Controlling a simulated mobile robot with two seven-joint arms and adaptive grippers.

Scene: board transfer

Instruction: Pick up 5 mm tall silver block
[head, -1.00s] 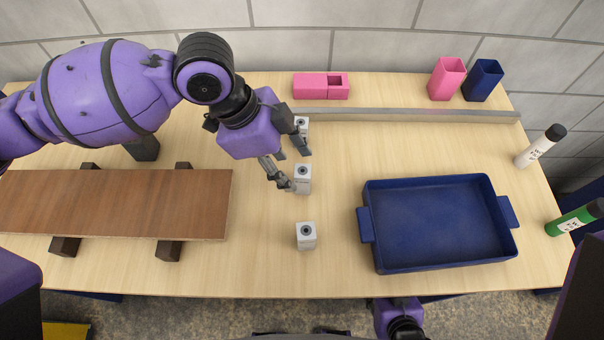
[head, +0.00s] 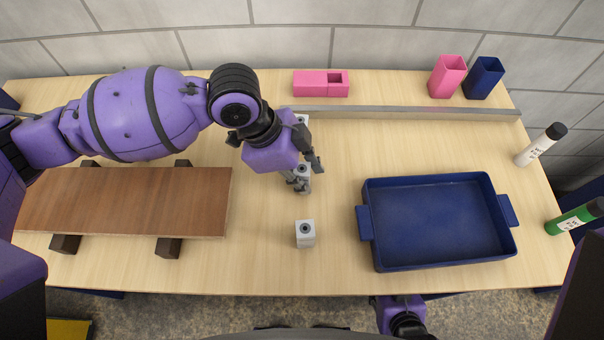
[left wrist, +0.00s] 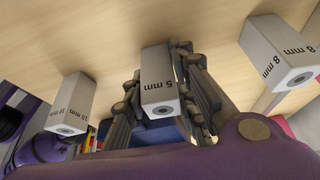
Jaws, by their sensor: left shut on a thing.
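The silver block marked "5 mm" (left wrist: 158,80) sits between the fingers of my left gripper in the left wrist view. It is the middle of three blocks in a row, partly hidden by the fingers in the head view (head: 303,170). My left gripper (head: 302,176) is shut on this block, with a finger on each side. In the left wrist view, a block marked "10 mm" (left wrist: 72,100) stands at left and a block marked "8 mm" (left wrist: 280,52) at right. My right gripper is not clearly seen.
The front block (head: 305,234) stands alone; the back block (head: 302,119) is partly hidden by my gripper. A blue tray (head: 368,215) lies at right. A brown board (head: 120,200) rests on dark supports at left. A metal rail (head: 420,114) runs behind.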

